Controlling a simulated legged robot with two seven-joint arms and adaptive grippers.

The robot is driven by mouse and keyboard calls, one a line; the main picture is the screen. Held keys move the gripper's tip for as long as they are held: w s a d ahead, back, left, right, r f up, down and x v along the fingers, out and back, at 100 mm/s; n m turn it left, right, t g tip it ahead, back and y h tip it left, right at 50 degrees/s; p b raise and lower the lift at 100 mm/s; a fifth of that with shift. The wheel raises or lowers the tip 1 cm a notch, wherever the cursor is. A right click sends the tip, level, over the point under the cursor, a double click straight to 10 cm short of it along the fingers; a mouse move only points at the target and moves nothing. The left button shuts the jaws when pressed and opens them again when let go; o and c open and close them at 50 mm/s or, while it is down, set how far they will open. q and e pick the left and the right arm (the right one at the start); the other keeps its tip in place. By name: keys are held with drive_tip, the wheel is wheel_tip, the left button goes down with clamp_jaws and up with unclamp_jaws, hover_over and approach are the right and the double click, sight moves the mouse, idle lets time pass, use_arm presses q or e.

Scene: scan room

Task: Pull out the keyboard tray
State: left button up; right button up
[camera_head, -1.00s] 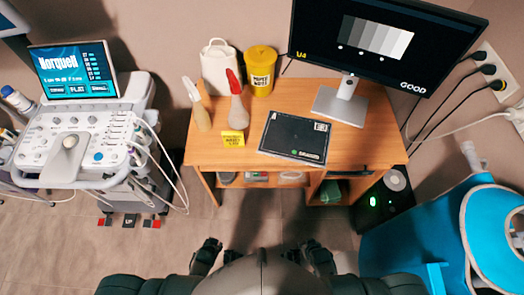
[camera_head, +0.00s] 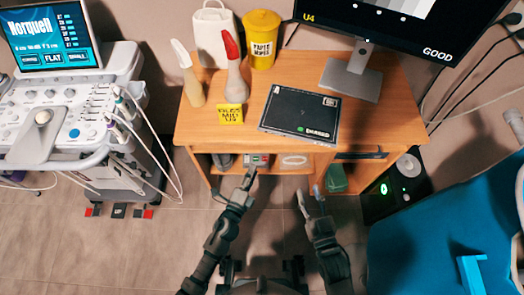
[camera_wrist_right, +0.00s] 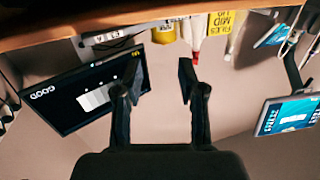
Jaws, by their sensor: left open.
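The wooden desk (camera_head: 400,119) stands ahead. Under its top, a low wooden shelf or tray (camera_head: 278,170) shows, with small items on it; I cannot tell how far it slides. My left gripper (camera_head: 247,181) is open and empty, just in front of the desk's underside, close to the shelf's front. My right gripper (camera_head: 309,201) is to its right, apart from the desk and a little nearer to me. In the right wrist view its fingers (camera_wrist_right: 158,82) are spread with nothing between them, and the desk edge (camera_wrist_right: 120,28) runs across the top.
On the desk are a black tablet-like case (camera_head: 300,111), a yellow tub (camera_head: 262,40), spray bottles (camera_head: 236,85) and a monitor (camera_head: 400,25). An ultrasound cart (camera_head: 75,120) stands left. A black computer tower (camera_head: 396,188) and a blue chair (camera_head: 440,225) are at right.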

sight(262, 152)
use_arm(q)
drive_tip(key=b+x, duration=0.1)
drive_tip(key=x, duration=0.8)
drive_tip(key=shift+w+d+f, duration=0.1)
drive_tip(key=shift+w+d, duration=0.15)
drive_tip(key=shift+w, duration=0.05)
use_arm(e)
wheel_tip(262, 152, up, 2)
drive_tip(key=shift+r+t, duration=0.1)
drive_tip(key=shift+t, duration=0.7)
use_arm(q)
drive_tip(key=shift+a, duration=0.1)
clamp_jaws()
use_arm(e)
drive_tip(key=shift+w, duration=0.1)
